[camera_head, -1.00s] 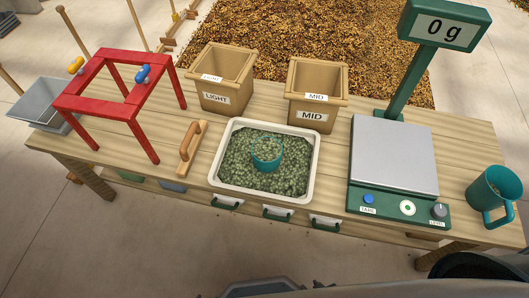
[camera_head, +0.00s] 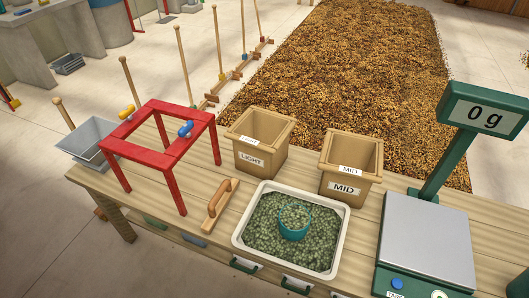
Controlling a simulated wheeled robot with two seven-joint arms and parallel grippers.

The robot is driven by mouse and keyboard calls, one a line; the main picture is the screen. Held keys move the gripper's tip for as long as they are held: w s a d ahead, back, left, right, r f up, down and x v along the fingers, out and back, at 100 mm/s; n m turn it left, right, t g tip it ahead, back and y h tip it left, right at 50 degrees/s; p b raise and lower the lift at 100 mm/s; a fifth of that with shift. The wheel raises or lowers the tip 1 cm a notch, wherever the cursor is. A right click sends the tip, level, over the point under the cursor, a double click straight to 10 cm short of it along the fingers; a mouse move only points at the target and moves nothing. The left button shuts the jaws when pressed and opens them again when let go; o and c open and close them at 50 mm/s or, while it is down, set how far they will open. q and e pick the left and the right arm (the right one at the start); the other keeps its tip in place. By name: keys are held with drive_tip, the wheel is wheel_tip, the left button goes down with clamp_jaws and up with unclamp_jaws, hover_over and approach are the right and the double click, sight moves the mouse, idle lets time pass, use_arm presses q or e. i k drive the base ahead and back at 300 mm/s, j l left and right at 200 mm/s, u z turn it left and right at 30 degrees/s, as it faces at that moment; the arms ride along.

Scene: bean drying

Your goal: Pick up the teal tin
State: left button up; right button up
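A teal tin (camera_head: 293,234) sits in the white tray (camera_head: 237,238), partly sunk in the green beans (camera_head: 262,240). Its round rim is up and beans show inside its mouth. How deep it goes is hidden by the beans. Neither of my grippers is in view, so nothing of mine is seen near the tin.
Behind the tray stand a LIGHT bin (camera_head: 249,158) and a MID bin (camera_head: 344,188). A wooden-handled tool (camera_head: 217,208) and a red frame (camera_head: 171,192) are to the left, with a grey hopper (camera_head: 85,148) beyond. A scale (camera_head: 428,240) reading 0 g stands right.

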sight(294, 219)
drive_tip(key=j, duration=0.7)
drive_tip(key=k+j+z, duration=0.15)
drive_tip(key=j, duration=1.25)
drive_tip(key=k+z, duration=0.05)
